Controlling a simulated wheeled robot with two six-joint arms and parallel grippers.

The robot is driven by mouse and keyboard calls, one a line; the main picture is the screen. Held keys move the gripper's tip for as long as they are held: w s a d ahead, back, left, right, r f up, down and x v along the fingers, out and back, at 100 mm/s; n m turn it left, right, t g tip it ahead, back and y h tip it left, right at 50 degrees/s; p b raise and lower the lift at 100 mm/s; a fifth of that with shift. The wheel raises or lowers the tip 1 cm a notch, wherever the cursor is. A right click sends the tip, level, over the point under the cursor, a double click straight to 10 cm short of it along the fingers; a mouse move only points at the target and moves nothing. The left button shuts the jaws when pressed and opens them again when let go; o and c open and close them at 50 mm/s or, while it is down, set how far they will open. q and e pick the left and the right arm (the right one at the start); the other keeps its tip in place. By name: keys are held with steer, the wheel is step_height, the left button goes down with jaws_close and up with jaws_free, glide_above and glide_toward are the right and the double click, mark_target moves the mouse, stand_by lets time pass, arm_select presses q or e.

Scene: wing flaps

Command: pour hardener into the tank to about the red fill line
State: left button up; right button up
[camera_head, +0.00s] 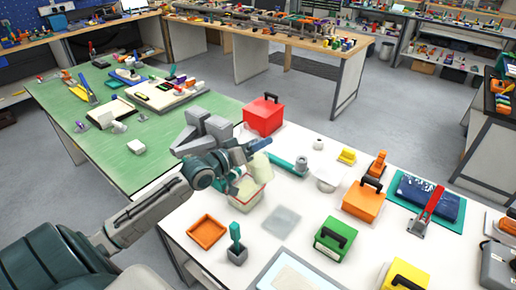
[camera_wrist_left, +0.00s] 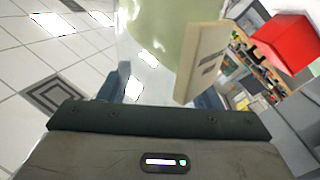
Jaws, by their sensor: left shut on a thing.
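My left gripper (camera_head: 248,157) is shut on a pale yellow-green hardener container (camera_head: 258,168), tilted above the white table. In the left wrist view the container (camera_wrist_left: 165,30) fills the top middle, with a cream part (camera_wrist_left: 204,62) at its right. The finger tips (camera_wrist_left: 165,88) are partly hidden behind the wrist housing. Below the gripper in the head view stands a small pale tank (camera_head: 247,193) with a red line near its top. The arm and container partly cover it. The liquid level and any stream are too small to tell. My right gripper is not in view.
A red toolbox (camera_head: 264,115) stands behind the gripper. An orange tray (camera_head: 207,232), a teal-handled tool in a holder (camera_head: 237,250) and a grey translucent square (camera_head: 282,221) lie in front. Orange (camera_head: 362,202) and green (camera_head: 334,241) boxes stand to the right.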

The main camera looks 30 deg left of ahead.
arm_select(q)
steer(key=shift+f+b, duration=0.1)
steer(key=shift+b, duration=0.3)
steer(key=f+m+b, duration=0.1)
steer(key=b, duration=0.1)
steer(key=a+f+m+b, duration=0.1)
steer(key=shift+w+b, duration=0.2)
steer(key=shift+b, duration=0.2)
steer(key=shift+r, duration=0.25)
steer(key=a+m+b, duration=0.1)
steer(key=b, duration=0.2)
steer(key=shift+w+f+m, duration=0.1)
steer(key=shift+f+m, duration=0.3)
steer(key=a+m+b, duration=0.1)
steer(key=b, duration=0.1)
steer(key=m+b, duration=0.2)
steer(key=shift+w+a+f, duration=0.15)
steer(key=shift+w+a, duration=0.15)
steer(key=shift+a, duration=0.1)
